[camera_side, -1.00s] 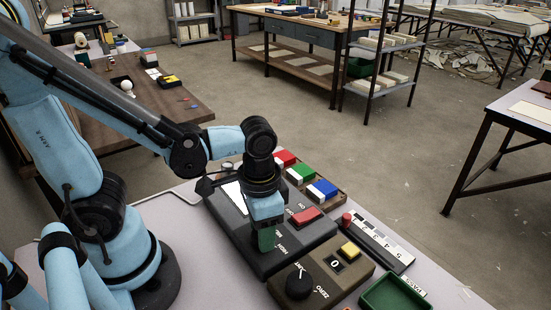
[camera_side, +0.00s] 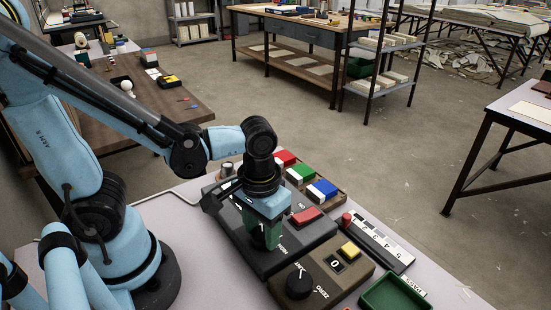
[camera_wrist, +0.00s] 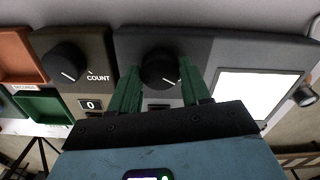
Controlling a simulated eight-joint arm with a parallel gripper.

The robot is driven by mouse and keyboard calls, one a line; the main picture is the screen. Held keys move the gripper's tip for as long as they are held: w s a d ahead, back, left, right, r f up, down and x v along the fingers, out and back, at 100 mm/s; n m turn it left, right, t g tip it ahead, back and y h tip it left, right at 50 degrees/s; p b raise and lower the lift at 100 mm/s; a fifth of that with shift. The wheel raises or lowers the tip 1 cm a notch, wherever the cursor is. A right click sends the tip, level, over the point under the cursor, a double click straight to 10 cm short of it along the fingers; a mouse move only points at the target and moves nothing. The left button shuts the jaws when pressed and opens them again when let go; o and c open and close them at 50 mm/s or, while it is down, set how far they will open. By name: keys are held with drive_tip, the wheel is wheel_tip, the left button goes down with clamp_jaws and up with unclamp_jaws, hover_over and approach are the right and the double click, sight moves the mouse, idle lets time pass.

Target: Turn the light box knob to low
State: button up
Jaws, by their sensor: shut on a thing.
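The light box is a dark grey sloped box (camera_side: 320,231) with a red button (camera_side: 306,216). In the wrist view the light box (camera_wrist: 195,47) carries a round black knob (camera_wrist: 160,66) and a bright white panel (camera_wrist: 245,92). The knob's white line points to the lower right. My gripper (camera_side: 264,240) points down over the box in the side view and hides the knob there. In the wrist view its green fingers (camera_wrist: 160,74) stand on either side of the knob and are shut on it. The label beside the knob is mostly covered.
A second box (camera_side: 348,277) with a black knob (camera_side: 299,285), a yellow button (camera_side: 349,250) and a "0" display stands close by. A green tray (camera_side: 395,293), a scale strip (camera_side: 382,243) and a rack of red, green and blue blocks (camera_side: 322,189) surround the boxes.

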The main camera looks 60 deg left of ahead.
sight(262, 233)
drive_tip(key=o, duration=1.1)
drive_tip(key=shift+c, duration=0.2)
drive_tip(key=shift+r, duration=0.15)
wheel_tip(262, 233, up, 12)
idle(0.4)
drive_tip(key=w+a+f+m+t, duration=0.2)
drive_tip(key=w+a+f+t, duration=0.1)
drive_tip(key=w+a+t, duration=0.3)
drive_tip(key=shift+a+f+t, duration=0.2)
drive_tip(key=shift+a+t, duration=0.3)
drive_tip(key=shift+t, duration=0.1)
